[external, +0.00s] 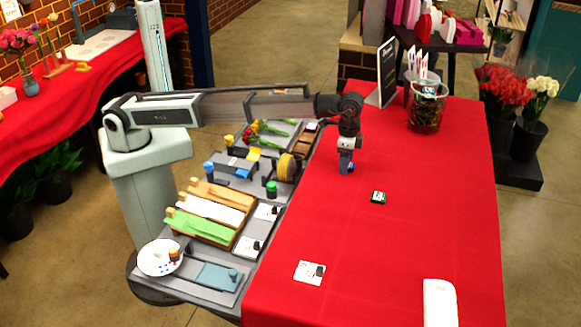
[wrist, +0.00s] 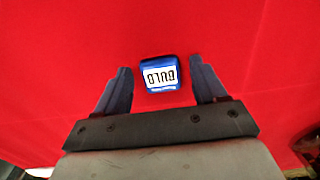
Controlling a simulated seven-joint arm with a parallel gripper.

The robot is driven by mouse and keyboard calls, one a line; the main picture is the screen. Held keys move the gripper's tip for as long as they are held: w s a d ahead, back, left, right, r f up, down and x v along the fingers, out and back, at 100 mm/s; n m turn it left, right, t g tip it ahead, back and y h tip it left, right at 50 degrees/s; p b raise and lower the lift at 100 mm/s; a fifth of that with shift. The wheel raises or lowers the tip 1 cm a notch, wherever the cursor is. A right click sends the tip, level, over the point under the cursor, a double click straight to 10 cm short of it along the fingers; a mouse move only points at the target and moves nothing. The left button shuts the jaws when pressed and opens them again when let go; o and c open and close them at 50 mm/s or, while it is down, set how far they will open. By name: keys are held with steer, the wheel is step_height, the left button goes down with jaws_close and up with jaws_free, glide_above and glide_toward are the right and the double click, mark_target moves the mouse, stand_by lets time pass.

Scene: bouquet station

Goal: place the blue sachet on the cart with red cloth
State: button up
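The blue sachet (wrist: 158,73) has a white label reading "BULB", upside down in the wrist view. It lies on the red cloth (wrist: 60,60), between and slightly apart from the two dark fingers of my gripper (wrist: 159,66). The fingers are open, with a narrow gap on each side of the sachet. In the external view my gripper (external: 347,168) points down over the left part of the red-clothed cart (external: 430,200). A little blue shows at its tips; the sachet itself is mostly hidden there.
A small dark sachet (external: 378,197) lies right of my gripper. A white card (external: 309,272) and a white object (external: 440,302) are nearer the front. A black sign (external: 387,72) and a glass vase (external: 426,108) stand at the back. The cart's middle is mostly clear.

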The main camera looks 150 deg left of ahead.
step_height(320, 180, up, 12)
steer(key=shift+r, duration=0.15)
stand_by(0.7)
stand_by(0.4)
